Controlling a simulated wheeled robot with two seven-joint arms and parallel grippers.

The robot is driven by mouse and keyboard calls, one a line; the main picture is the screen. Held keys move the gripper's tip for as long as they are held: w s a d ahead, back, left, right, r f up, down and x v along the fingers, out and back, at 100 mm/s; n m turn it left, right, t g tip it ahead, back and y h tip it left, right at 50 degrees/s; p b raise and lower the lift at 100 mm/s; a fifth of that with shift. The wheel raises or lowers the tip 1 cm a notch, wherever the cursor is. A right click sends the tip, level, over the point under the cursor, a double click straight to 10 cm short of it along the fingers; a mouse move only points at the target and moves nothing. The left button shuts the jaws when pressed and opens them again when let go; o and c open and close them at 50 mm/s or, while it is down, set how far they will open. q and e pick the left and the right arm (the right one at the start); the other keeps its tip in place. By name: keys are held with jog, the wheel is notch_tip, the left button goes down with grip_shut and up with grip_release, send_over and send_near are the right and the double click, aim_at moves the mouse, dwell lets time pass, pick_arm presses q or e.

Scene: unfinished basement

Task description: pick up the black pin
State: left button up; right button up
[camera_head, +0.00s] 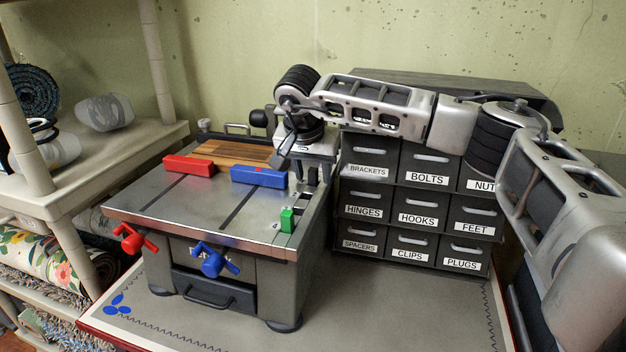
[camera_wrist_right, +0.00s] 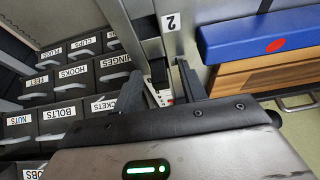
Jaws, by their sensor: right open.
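A small black upright piece, which looks like the black pin (camera_wrist_right: 157,72), shows between my right gripper's fingers in the right wrist view. It is beside a grey metal edge, above a white part with red marks. I cannot make it out in the head view, where my right gripper hides that spot. My right gripper (camera_head: 311,176) is open at the right rear edge of the grey machine table (camera_head: 205,215); its fingers (camera_wrist_right: 160,78) also show in the wrist view, apart on either side of the black piece. Contact is not clear. My left gripper is out of view.
A black drawer cabinet (camera_head: 381,212) with labelled drawers stands close to the right of the gripper. On the machine table are a blue block (camera_head: 258,177), a red block (camera_head: 189,166) and a green block (camera_head: 287,220). A shelf (camera_head: 110,165) stands at left.

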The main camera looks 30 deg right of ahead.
grip_shut()
jog(key=shift+r, duration=0.15)
